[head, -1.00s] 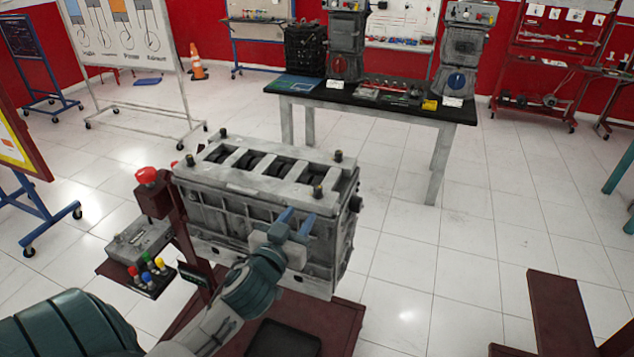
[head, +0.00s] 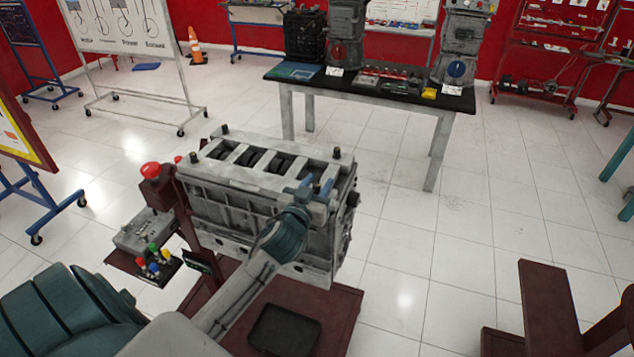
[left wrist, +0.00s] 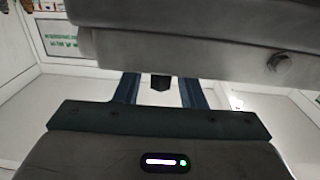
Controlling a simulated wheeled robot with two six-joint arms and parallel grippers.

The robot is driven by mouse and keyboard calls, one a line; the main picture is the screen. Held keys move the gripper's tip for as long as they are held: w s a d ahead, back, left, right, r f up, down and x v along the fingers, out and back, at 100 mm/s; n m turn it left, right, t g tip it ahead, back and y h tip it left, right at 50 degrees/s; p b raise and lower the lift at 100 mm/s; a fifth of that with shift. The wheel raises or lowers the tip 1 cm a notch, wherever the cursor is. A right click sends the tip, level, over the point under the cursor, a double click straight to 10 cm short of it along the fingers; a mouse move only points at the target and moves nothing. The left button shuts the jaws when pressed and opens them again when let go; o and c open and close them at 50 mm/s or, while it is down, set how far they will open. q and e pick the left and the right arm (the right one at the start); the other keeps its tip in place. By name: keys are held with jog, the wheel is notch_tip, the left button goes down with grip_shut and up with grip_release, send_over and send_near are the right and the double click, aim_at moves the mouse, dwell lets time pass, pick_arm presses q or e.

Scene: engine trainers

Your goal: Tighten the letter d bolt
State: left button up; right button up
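The grey engine block (head: 215,208) stands on a dark red stand, with dark bolts on its top corners. Bolts show at the back left (head: 224,130), back right (head: 336,153) and front left (head: 194,157). No letters are legible on them. My left gripper (head: 317,187) is at the front right top corner, its blue fingers hiding the bolt there in the head view. In the left wrist view, a dark bolt head (left wrist: 160,83) shows between the spread blue fingers (left wrist: 160,92), with gaps on both sides. My right gripper is out of view.
A control box (head: 145,232) with coloured knobs and a red button (head: 151,170) stand left of the block. A black tray (head: 284,330) lies on the stand's base. A black-topped table (head: 400,92) with engines is behind, with clear floor between.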

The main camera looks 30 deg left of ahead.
pick_arm(q)
jog(key=shift+c, duration=1)
grip_shut()
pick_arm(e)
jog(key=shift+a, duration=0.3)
